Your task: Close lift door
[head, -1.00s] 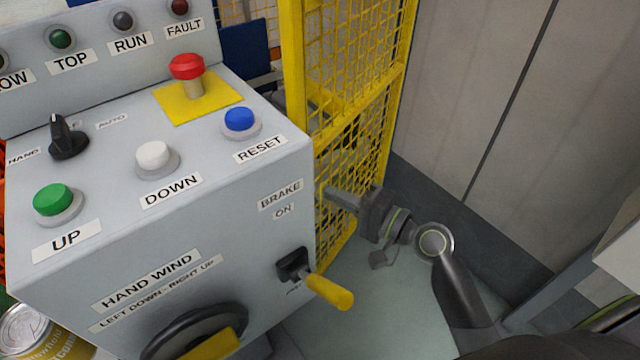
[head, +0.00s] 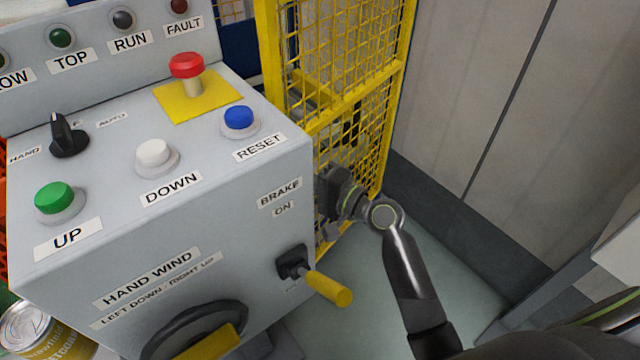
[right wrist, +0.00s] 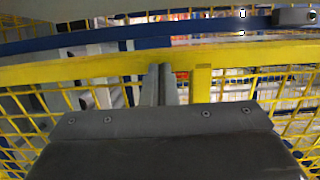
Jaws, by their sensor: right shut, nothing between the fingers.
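The lift door is a yellow frame with yellow wire mesh (head: 350,100), standing behind and to the right of the grey control box. My right arm reaches in from the lower right, with its wrist beside the door's lower part. Its fingertips are hidden behind the box edge in the head view. In the right wrist view my right gripper (right wrist: 160,85) is shut and empty, its fingers in front of the yellow frame bar (right wrist: 90,70). I cannot tell whether they touch the bar. My left gripper is not in view.
The grey control box (head: 225,215) fills the left, with a red stop button (head: 186,66), a yellow-handled brake lever (head: 328,288) and a hand wheel (head: 205,318). A can (head: 35,325) stands at lower left. Grey wall panels (head: 480,90) rise at right; the floor between is clear.

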